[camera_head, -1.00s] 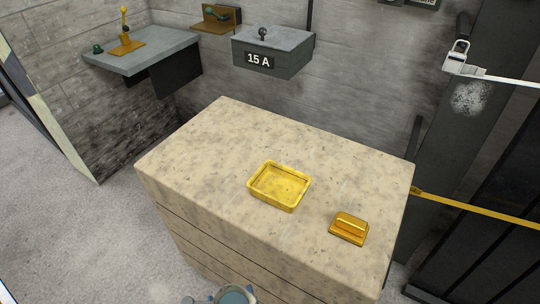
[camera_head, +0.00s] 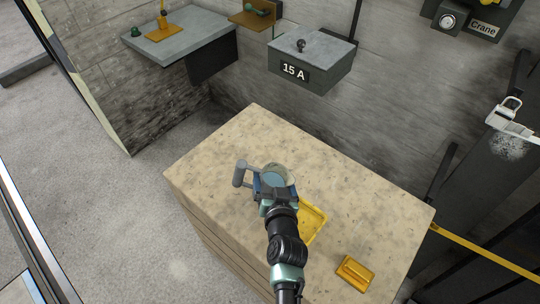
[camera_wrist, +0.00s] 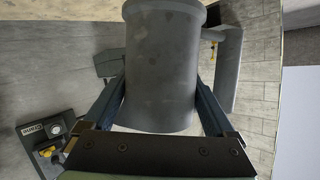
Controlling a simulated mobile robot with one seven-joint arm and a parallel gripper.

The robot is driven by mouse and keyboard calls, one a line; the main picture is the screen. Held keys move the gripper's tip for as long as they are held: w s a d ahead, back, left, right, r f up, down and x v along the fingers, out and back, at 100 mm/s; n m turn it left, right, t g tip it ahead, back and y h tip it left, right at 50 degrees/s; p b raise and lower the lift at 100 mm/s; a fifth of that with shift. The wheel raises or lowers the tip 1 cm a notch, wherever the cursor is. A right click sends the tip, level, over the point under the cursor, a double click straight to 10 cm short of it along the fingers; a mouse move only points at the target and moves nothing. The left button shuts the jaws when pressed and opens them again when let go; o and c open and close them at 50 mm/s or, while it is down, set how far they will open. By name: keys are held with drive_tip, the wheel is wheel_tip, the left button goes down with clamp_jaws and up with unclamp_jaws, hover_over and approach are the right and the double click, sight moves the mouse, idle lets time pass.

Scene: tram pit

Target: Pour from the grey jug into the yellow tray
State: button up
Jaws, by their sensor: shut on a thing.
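My gripper (camera_head: 268,190) is shut on the grey jug (camera_wrist: 163,65), with one finger on each side of its body in the wrist view. The jug's handle (camera_wrist: 228,70) sticks out to the right there. In the head view the jug (camera_head: 284,174) is above the block top, its handle pointing left. It is up and left of the yellow tray (camera_head: 318,220). My gripper and arm hide the tray's left part. The jug's exact tilt and its contents are hard to tell.
The tray lies on a beige speckled block (camera_head: 220,160). A yellow object (camera_head: 355,273) with a raised bar lies near its front right. A grey box marked 15 A (camera_head: 312,62) is on the wall behind. A grey shelf (camera_head: 180,38) with a yellow lever stands at back left.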

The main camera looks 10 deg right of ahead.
drive_tip(key=shift+s+a+r+b, duration=0.1)
drive_tip(key=shift+s+r+b, duration=0.1)
drive_tip(key=shift+s+b, duration=0.4)
drive_tip(key=shift+s+f+b, duration=0.15)
drive_tip(key=shift+f+b, duration=0.1)
drive_tip(key=shift+b, duration=0.25)
drive_tip(key=f+b, duration=0.1)
drive_tip(key=m+b, duration=0.1)
drive_tip(key=b, duration=0.1)
drive_tip(key=shift+w+f+t, duration=0.25)
drive_tip(key=shift+f+t, duration=0.05)
drive_tip(key=shift+f, duration=0.1)
drive_tip(key=shift+s+f+m+y+b, duration=0.15)
drive_tip(key=shift+f+m+y+b, duration=0.15)
drive_tip(key=shift+b, duration=0.7)
drive_tip(key=f+b, duration=0.1)
drive_tip(key=b, duration=0.2)
drive_tip(key=shift+a+f+m+t, duration=0.1)
drive_tip(key=shift+f+m+t, duration=0.05)
drive_tip(key=shift+m+t, duration=0.25)
wheel_tip(320, 180, down, 2)
drive_tip(key=m+t+b, duration=0.1)
drive_tip(key=b, duration=0.5)
drive_tip(key=shift+f+m+y, duration=0.15)
drive_tip(key=shift+m+y, duration=0.25)
drive_tip(key=shift+r+p, duration=0.3)
drive_tip(key=shift+r, duration=0.05)
drive_tip(key=shift+f+b, duration=0.3)
drive_tip(key=shift+b, duration=0.1)
